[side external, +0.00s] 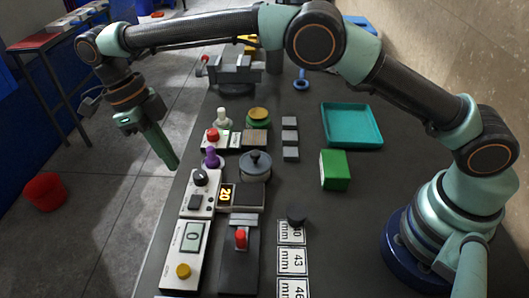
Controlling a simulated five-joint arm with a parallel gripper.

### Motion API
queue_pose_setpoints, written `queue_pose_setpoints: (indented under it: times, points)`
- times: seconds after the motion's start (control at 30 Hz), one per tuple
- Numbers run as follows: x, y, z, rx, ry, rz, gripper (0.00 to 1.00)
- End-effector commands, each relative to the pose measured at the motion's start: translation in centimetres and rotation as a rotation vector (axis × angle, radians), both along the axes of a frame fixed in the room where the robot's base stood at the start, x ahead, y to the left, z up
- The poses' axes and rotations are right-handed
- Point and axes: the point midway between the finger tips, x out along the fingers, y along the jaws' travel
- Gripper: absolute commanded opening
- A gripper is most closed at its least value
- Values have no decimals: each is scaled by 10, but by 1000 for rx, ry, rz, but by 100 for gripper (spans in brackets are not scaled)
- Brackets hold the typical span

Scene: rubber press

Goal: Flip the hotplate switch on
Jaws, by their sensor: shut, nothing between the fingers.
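The hotplate seems to be the unit in the lower middle left of the side external view. It has a pale control box (194,212), a black knob (200,177), a dark switch (195,201), a yellow display reading 20 (226,195) and a dark flat plate (251,196). The switch is too small to tell which way it is tipped. My gripper (173,165) is shut and empty, pointing down. In the picture it is up and left of the control box, near the bench's left edge and apart from the switch. Its height above the bench is hard to judge.
A purple knobbed piece (211,157) and a round grey lidded pot (255,163) stand close behind the hotplate. A box with a yellow button (183,271) and a red-handled unit (240,238) are in front. A green block (335,170) and teal tray (378,136) stand right.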

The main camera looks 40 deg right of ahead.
Motion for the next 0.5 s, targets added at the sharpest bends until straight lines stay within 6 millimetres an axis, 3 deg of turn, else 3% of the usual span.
queue_pose_setpoints:
  times: [0.5]
  points:
    - [-19, -9, -81, -3, 1, 1, 0]
